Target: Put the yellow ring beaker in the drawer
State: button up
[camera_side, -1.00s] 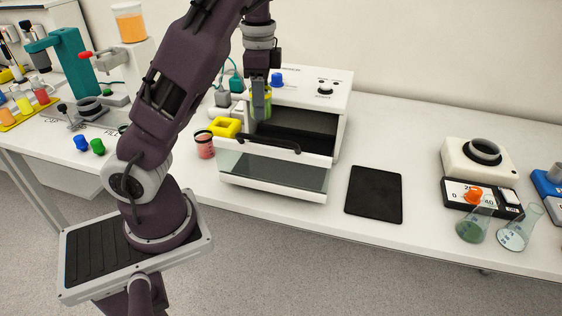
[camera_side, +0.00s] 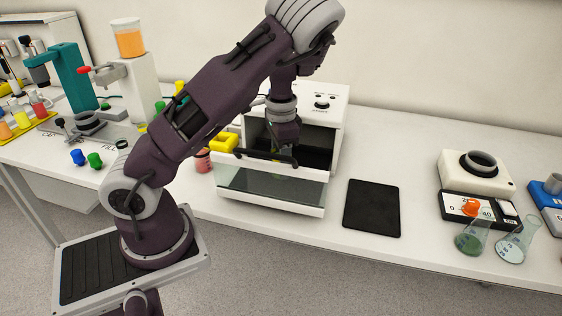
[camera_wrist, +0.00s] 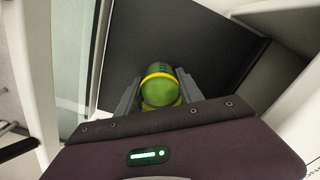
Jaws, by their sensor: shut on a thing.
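The yellow ring beaker (camera_wrist: 161,88) shows in the wrist view, with green contents and a yellow band. My gripper (camera_wrist: 158,92) is shut on it, one finger on each side. In the side view my gripper (camera_side: 287,145) reaches down inside the open drawer (camera_side: 268,178) of the white machine, behind the drawer's front. The beaker is hidden there by my arm and the drawer front. In the wrist view the dark drawer floor (camera_wrist: 205,45) lies below the beaker. I cannot tell whether the beaker touches that floor.
The drawer's front has a dark handle (camera_side: 265,155). The white machine (camera_side: 330,103) stands behind and above.

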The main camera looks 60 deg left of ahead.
jog(key=o, duration=1.3)
jog(key=shift+f, duration=0.1)
jog(key=shift+o, duration=0.2)
